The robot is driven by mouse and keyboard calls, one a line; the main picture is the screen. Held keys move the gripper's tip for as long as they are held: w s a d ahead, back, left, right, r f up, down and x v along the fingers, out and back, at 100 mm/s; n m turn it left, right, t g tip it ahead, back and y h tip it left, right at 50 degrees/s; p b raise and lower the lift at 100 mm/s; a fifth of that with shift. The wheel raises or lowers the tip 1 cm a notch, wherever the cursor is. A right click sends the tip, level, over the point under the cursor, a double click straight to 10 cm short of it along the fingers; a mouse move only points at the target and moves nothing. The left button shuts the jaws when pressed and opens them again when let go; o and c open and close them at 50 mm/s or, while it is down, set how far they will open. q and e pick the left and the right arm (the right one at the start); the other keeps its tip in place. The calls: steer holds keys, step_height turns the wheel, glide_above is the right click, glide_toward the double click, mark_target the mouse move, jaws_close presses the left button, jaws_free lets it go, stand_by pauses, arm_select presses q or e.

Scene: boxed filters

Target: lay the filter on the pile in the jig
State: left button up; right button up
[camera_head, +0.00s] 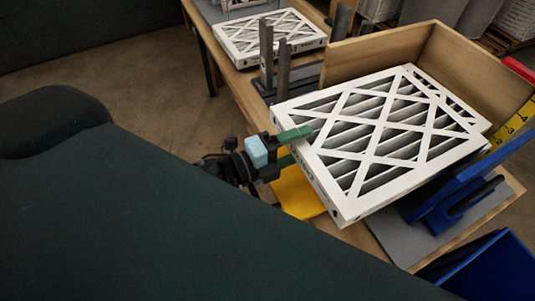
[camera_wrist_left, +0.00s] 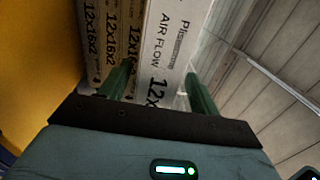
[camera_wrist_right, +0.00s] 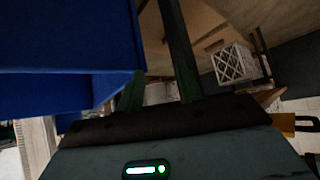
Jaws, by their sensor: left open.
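A white lattice-faced filter (camera_head: 385,130) lies on top of the pile in the wooden-walled jig (camera_head: 455,65). It sits offset from the filter beneath, whose corner (camera_head: 470,112) shows at right. My left gripper (camera_head: 300,140) is open at its left edge. In the left wrist view the fingers (camera_wrist_left: 158,92) stand either side of the top filter's edge, printed "AIR FLOW" (camera_wrist_left: 158,55). Edges of the pile's filters (camera_wrist_left: 100,40) show left of it. My right gripper (camera_wrist_right: 160,92) shows only in its wrist view, its fingers apart with no filter between them.
A yellow part (camera_head: 297,195) lies below the left gripper. A blue bracket (camera_head: 458,190) stands at the jig's near right, and a blue bin (camera_head: 490,270) below it. Grey posts (camera_head: 283,70) rise at the jig's left. Another filter (camera_head: 268,38) lies on the bench behind.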

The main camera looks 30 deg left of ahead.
arm_select(q)
steer(key=b+v, duration=0.1)
steer(key=v, duration=0.7)
arm_select(e)
steer(key=shift+s+a+f, duration=0.15)
steer(key=shift+s+f, duration=0.55)
steer(key=shift+f, duration=0.3)
arm_select(q)
steer(key=shift+s+a, duration=0.1)
stand_by(0.7)
